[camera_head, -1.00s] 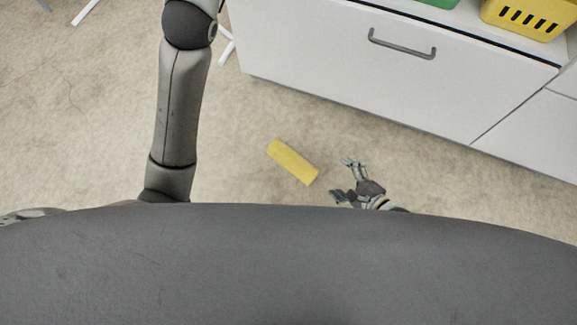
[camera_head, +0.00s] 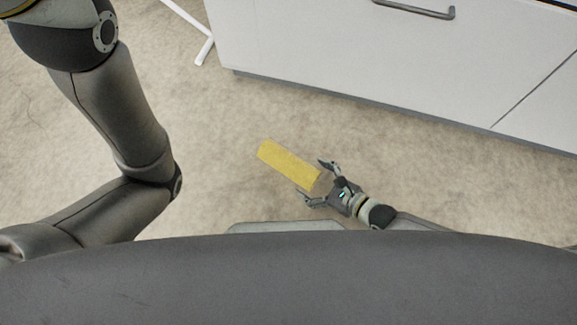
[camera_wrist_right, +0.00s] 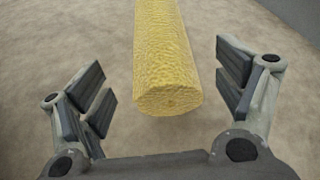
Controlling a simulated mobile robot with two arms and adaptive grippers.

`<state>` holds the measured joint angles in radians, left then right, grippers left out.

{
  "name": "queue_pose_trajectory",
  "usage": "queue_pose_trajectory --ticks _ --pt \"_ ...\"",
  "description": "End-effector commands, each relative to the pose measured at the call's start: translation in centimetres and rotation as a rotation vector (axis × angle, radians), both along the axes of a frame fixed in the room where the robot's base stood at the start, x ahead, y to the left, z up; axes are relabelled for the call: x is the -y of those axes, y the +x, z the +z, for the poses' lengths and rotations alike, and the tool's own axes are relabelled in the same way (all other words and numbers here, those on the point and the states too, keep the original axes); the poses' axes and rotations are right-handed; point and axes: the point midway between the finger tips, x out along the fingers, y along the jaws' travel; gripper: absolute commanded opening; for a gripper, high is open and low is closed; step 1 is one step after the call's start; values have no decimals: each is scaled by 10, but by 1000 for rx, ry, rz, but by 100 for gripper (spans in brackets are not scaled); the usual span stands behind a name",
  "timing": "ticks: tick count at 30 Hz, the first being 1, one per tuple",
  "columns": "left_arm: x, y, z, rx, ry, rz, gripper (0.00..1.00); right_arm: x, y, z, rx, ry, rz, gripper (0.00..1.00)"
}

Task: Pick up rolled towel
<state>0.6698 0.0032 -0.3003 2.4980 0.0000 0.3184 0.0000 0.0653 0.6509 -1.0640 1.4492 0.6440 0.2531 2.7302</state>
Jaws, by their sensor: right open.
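The rolled towel (camera_head: 287,163) is a yellow cylinder lying on the beige floor in the head view. My right gripper (camera_head: 314,181) is open at the towel's lower right end, with its fingers spread to either side of that end. In the right wrist view, the towel (camera_wrist_right: 166,60) runs away from the camera, its near end between the open fingers of my right gripper (camera_wrist_right: 162,92). Gaps show between the towel and both finger pads. My left gripper is not in the head view; only my left arm shows at the left.
A white cabinet (camera_head: 330,50) with a grey handle (camera_head: 413,9) stands behind the towel. A white leg (camera_head: 204,52) stands on the floor at its left corner. The floor (camera_head: 225,150) around the towel is clear.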

Motion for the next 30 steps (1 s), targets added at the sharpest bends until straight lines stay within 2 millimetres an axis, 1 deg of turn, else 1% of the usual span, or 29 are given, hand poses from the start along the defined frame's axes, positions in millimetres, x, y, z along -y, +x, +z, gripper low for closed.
queue_pose_trajectory --ticks 1,5,12,16,21,27,29,30 --pt "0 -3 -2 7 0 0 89 -4 3 -3 1 1 0 88" --pt "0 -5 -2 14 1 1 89 -7 7 -5 1 0 1 88" --pt "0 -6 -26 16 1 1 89 -24 23 -19 2 1 0 88" --pt "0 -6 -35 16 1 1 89 -35 34 -23 4 1 1 88" --pt "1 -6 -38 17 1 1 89 -40 39 -24 1 -1 0 88" --pt "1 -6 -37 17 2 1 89 -40 39 -23 1 -2 1 88" --pt "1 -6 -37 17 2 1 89 -40 39 -23 1 -2 1 81" --pt "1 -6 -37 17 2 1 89 -40 39 -23 1 -2 1 76"
